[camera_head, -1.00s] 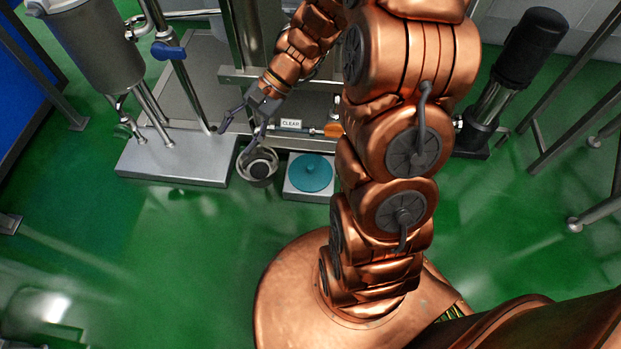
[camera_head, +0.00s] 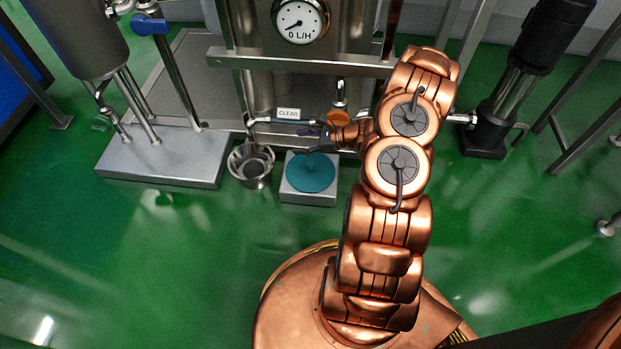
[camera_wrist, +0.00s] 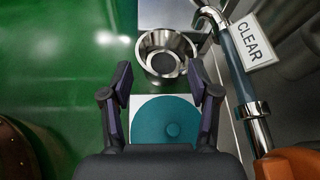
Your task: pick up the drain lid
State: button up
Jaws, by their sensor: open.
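The drain lid, a flat teal disc (camera_head: 312,175) with a small knob, lies on a pale square block on the floor. It also shows in the wrist view (camera_wrist: 163,121), where the knob sits right of the disc's middle. My gripper (camera_head: 308,142) is at the far edge of the disc in the head view. In the wrist view my open gripper (camera_wrist: 161,80) has one finger on each side of the disc, with nothing between the fingertips. My gripper body hides the near part of the disc. I cannot tell how high the fingers are above it.
A steel drain cup (camera_head: 251,166) stands left of the block (camera_head: 310,198). A pipe with a CLEAR tag (camera_head: 287,114) and an orange part (camera_head: 338,118) run close behind my gripper. A grey plinth (camera_head: 165,165) stands left. The green floor in front is clear.

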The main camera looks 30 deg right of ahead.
aim_at(310, 164)
jog(key=s+d+f+m+h+b, duration=0.1)
jog(key=d+f, duration=0.1)
jog(key=f, duration=0.3)
jog(key=s+d+f+m+t+h+b, duration=0.1)
jog(key=d+f+m, duration=0.1)
jog(key=f, duration=0.3)
jog(key=s+d+f+m+h+b, duration=0.1)
jog(key=d+f+m+b, duration=0.1)
jog(key=d+f, duration=0.2)
jog(key=shift+s+f, duration=0.2)
jog(key=shift+f, duration=0.3)
jog(key=shift+s+f, duration=0.15)
jog(key=shift+f, duration=0.3)
jog(key=shift+w+f+t, duration=0.2)
jog(key=shift+t, duration=0.1)
jog(key=b+x, duration=0.4)
jog(key=x, duration=0.2)
jog(key=shift+w+a+f, duration=0.1)
jog(key=shift+w+a, duration=0.2)
jog(key=shift+w, duration=0.15)
jog(key=shift+c, duration=0.3)
grip_shut()
